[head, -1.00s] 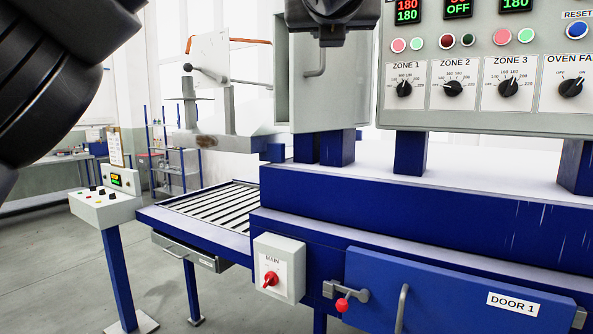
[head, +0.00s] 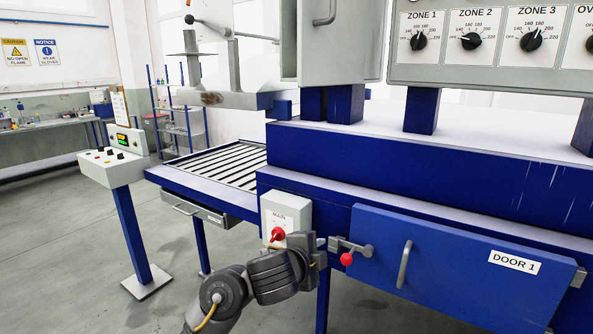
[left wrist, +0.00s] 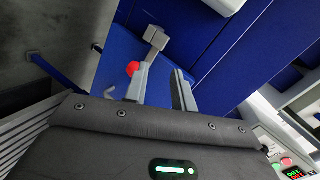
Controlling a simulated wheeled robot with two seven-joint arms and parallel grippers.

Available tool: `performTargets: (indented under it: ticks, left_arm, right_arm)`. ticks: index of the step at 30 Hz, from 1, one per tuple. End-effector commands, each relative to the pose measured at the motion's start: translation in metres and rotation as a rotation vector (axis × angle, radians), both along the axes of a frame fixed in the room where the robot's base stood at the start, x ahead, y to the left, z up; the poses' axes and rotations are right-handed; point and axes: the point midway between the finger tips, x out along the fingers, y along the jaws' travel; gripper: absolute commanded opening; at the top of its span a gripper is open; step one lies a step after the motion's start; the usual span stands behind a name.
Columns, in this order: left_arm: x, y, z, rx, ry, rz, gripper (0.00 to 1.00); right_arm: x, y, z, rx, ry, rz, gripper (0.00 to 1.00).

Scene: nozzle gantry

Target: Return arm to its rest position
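My left gripper (head: 318,250) is in the lower middle of the head view, in front of the blue oven and just right of the MAIN switch box. Its arm comes up from the lower left. In the left wrist view its two fingers (left wrist: 163,82) stand apart, with nothing seen between them. A red ball knob (left wrist: 132,68) shows beside the left finger there. Whether the gripper touches the oven front cannot be told. My right gripper is in neither current view.
The MAIN box (head: 287,207) with its red switch (head: 277,235) is close to the gripper. The DOOR 1 panel (head: 450,270) has a latch with a red knob (head: 347,259). A control pedestal (head: 113,168) stands left. Grey floor (head: 75,260) is open at lower left.

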Motion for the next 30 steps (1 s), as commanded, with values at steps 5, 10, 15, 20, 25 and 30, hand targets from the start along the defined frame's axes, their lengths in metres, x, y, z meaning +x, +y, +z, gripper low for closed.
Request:
performTargets:
  ticks: [5, 10, 15, 20, 25, 30]
  left_arm:
    - [-0.045, 0.063, -0.105, -0.224, 0.282, 0.230, 0.26]
    - [-0.113, 0.130, -0.194, -0.390, 0.533, 0.497, 0.26]
    - [-0.201, 0.194, -0.260, -0.499, 0.746, 0.775, 0.26]
    - [-0.266, 0.234, -0.290, -0.547, 0.865, 0.962, 0.26]
    - [-0.321, 0.263, -0.305, -0.570, 0.947, 1.110, 0.26]
    - [-0.370, 0.286, -0.312, -0.581, 1.011, 1.241, 0.26]
  right_arm:
    - [0.000, 0.001, 0.000, 0.001, 0.000, 0.000, 0.36]
    - [0.000, 0.001, 0.000, 0.001, 0.000, 0.000, 0.36]
    - [0.000, 0.001, 0.000, 0.001, 0.000, 0.000, 0.36]
    - [-0.001, 0.001, 0.000, 0.001, 0.000, 0.000, 0.36]
    - [-0.001, 0.001, 0.000, 0.001, 0.001, 0.000, 0.36]
    - [-0.001, 0.001, 0.000, 0.001, 0.001, 0.000, 0.36]
